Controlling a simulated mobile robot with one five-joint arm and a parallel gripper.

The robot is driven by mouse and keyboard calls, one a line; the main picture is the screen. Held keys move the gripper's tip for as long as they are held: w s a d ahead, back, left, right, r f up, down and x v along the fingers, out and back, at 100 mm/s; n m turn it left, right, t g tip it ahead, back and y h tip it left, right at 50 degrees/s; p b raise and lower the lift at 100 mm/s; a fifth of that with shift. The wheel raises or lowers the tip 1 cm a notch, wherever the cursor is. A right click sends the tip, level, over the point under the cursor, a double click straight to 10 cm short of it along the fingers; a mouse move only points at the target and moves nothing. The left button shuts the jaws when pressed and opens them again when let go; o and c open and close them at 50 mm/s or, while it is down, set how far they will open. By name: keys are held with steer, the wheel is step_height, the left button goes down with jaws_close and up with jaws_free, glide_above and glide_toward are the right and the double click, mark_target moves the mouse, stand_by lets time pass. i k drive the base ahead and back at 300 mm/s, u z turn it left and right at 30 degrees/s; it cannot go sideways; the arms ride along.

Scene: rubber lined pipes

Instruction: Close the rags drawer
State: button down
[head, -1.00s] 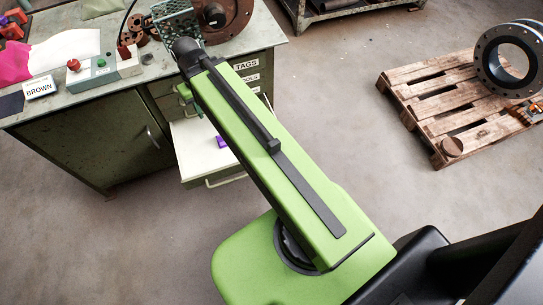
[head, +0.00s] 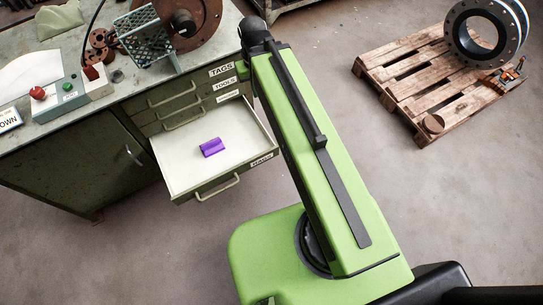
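The open drawer (head: 183,178) is the lowest one showing in the bench's drawer stack. It is pulled well out, with a pale inside and a bar handle (head: 218,188) on its front. The small label on its front is too blurred to read surely. A purple cloth-like block (head: 211,147) lies inside it. My green arm reaches up the picture just right of the drawer, with its dark joint near the bench corner. My gripper is not visible; it is out of sight beyond or beneath the arm.
Shut drawers above carry labels, one reading TAGS (head: 221,70). The bench top (head: 120,90) holds a control box (head: 75,95), a perforated green metal bracket (head: 147,38) and a rusty flange (head: 190,18). A wooden pallet (head: 400,75) with a black flanged pipe (head: 482,35) lies right. Floor between is clear.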

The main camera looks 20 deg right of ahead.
mark_target(188, 175)
steer(key=z, duration=0.15)
steer(key=k, duration=1.35)
steer(key=u, duration=1.25)
steer(key=i, duration=1)
steer(key=z, duration=0.05)
